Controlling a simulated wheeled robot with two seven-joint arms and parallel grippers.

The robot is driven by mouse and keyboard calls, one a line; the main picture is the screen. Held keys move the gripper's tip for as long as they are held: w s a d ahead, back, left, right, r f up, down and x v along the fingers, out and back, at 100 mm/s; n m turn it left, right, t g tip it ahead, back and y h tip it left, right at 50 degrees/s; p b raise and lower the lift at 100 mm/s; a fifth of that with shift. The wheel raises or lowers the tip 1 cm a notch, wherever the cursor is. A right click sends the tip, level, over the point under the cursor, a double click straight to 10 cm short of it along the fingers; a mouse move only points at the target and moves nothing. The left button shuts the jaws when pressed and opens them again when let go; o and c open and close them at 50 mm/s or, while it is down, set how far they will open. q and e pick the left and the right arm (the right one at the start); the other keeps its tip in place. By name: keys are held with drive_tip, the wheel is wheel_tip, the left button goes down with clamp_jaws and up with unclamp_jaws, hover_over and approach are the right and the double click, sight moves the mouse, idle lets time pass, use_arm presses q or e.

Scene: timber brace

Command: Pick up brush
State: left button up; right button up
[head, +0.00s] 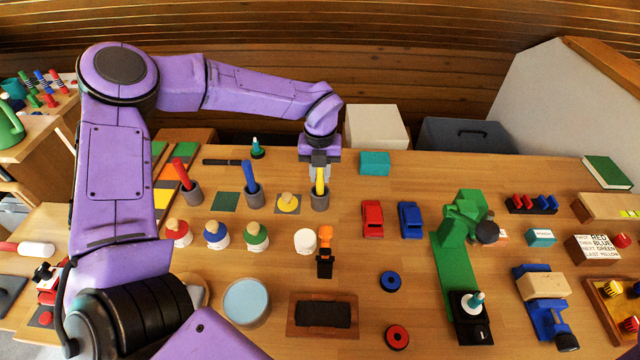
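A yellow brush (320,182) stands upright in a grey cup (320,201) near the middle of the table. My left gripper (320,166) points down directly above that cup, with its fingers at the top of the yellow handle. I cannot tell whether the fingers are closed on it. A red brush (181,173) leans in a grey cup at the left. A blue brush (249,177) leans in another grey cup between them. The lower ends of all three brushes are hidden in the cups. My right gripper is out of view.
White jars with red, blue and green markings (216,235) and a plain white jar (305,241) stand in front of the cups. Red (372,218) and blue (410,219) cars lie to the right. A teal block (375,163) sits behind. A green arm-like fixture (457,260) stands further right.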

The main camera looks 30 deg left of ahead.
use_arm(q)
clamp_jaws()
drive_tip(key=shift+r, duration=0.15)
wheel_tip(320, 180, up, 10)
drive_tip(key=shift+f+b, duration=0.15)
drive_tip(key=shift+b, duration=0.5)
